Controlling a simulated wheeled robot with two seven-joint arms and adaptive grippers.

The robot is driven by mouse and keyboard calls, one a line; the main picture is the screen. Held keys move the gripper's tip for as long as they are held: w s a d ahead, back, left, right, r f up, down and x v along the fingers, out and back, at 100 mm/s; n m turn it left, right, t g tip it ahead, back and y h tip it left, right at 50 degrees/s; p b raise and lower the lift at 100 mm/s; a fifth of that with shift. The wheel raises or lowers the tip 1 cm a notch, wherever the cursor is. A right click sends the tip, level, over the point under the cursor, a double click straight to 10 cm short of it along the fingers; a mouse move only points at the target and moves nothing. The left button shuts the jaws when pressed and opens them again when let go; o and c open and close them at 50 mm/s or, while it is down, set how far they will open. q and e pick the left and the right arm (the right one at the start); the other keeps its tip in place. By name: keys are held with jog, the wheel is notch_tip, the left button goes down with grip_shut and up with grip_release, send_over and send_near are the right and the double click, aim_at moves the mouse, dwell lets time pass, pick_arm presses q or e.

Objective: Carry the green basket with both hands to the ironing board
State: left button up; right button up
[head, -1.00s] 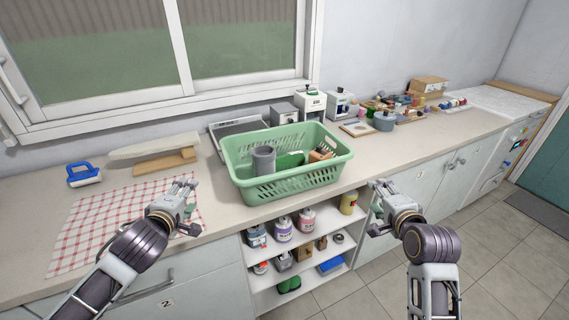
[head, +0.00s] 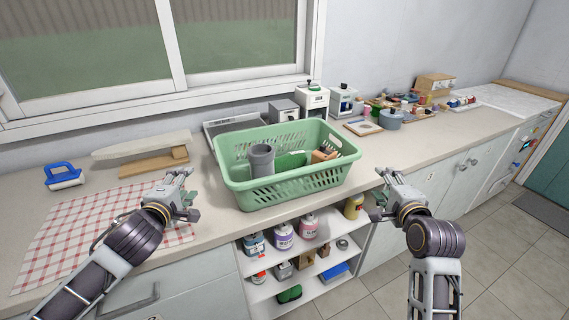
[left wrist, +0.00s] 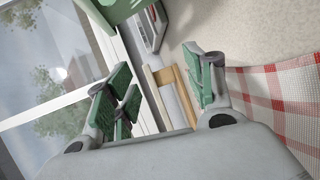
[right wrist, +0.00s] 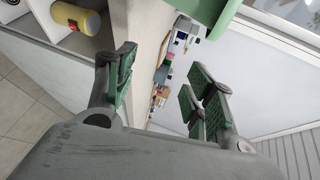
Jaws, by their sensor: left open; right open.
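The green basket (head: 290,190) stands upright on the counter, with a grey cylinder (head: 262,160), a green item and brown items inside. My left gripper (head: 188,192) is open and empty, left of the basket and apart from it, above the checked cloth. My right gripper (head: 380,192) is open and empty, right of the basket and apart from it, by the counter's front edge. A corner of the basket shows at the top of the left wrist view (left wrist: 118,8) and of the right wrist view (right wrist: 222,18). A small ironing board (head: 140,146) lies at the back left.
A blue-handled brush (head: 64,177) sits at the far left. The red checked cloth (head: 60,235) lies at the front left. White canisters (head: 314,100) and a blue-grey pot (head: 391,119) stand behind and right. Open shelves with bottles (head: 284,236) are below the basket.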

pick_arm(q)
jog(key=shift+w+f, duration=0.1)
jog(key=shift+w, duration=0.15)
pick_arm(e)
jog(key=shift+w+f, duration=0.1)
jog(key=shift+w, duration=0.15)
pick_arm(q)
jog(key=shift+x, duration=6.7)
pick_arm(e)
jog(key=shift+x, duration=6.7)
pick_arm(q)
jog(key=shift+w+d, duration=0.1)
jog(key=shift+d, duration=0.35)
pick_arm(e)
jog(key=shift+w+a+f, duration=0.1)
jog(key=shift+a, duration=0.35)
pick_arm(q)
jog(key=shift+d, duration=0.3)
pick_arm(e)
jog(key=shift+a, duration=0.3)
